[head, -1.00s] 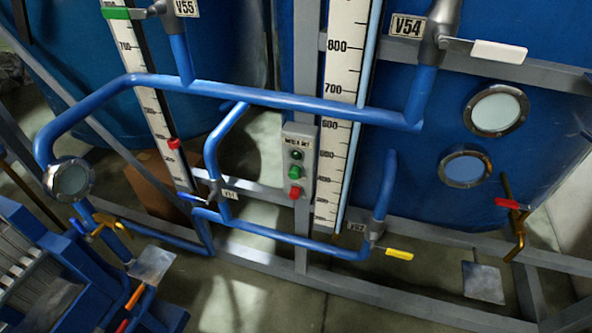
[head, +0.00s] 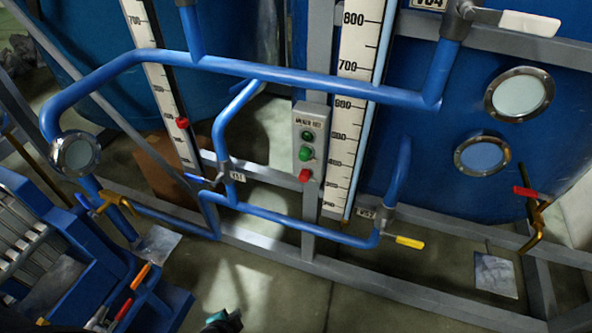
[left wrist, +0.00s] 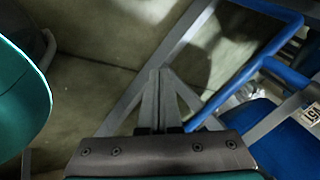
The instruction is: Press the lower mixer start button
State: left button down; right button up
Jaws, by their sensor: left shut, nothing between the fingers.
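A grey control box (head: 312,118) with a label hangs on a grey upright post in the middle of the head view. It carries a dark green round light or button (head: 308,136), a green button (head: 306,153) below it and a red button (head: 304,176) at the bottom. Only a small teal and dark part of my left gripper (head: 225,319) shows at the bottom edge, well below and left of the box. In the left wrist view my left gripper (left wrist: 158,74) is shut and empty, over the floor. The box is not seen there. My right gripper is not in view.
Blue pipes (head: 290,78) run across in front of the tanks and around the box. A lower blue pipe (head: 300,227) with a yellow-handled valve (head: 408,242) passes beneath it. Blue ribbed equipment (head: 60,260) stands at lower left. The floor (head: 260,285) before the frame is clear.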

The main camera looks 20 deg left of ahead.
pick_arm(q)
jog(key=w+d+r+m+t+b, duration=0.2)
jog(key=w+r+m+t, duration=0.3)
jog(key=w+r, duration=0.65)
jog(key=d+r+m+t+b, duration=0.1)
jog(key=d+r+m+t, duration=0.1)
jog(key=r, duration=0.8)
jog(key=d+r+m+t+h+b, duration=0.1)
jog(key=d+r+m+t, duration=0.1)
jog(key=r, duration=0.8)
jog(key=shift+w+d+r+t+h, duration=0.3)
jog(key=shift+w+d+t, duration=0.2)
jog(key=shift+t, duration=0.7)
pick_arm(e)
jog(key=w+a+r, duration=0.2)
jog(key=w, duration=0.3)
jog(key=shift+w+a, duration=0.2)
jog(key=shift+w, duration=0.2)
pick_arm(q)
jog(key=p, duration=0.1)
send_near(301, 158)
jog(key=w, duration=0.5)
jog(key=shift+w, duration=0.9)
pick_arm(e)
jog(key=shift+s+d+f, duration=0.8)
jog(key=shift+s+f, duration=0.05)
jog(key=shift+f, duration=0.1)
pick_arm(q)
jog(key=shift+w, duration=0.1)
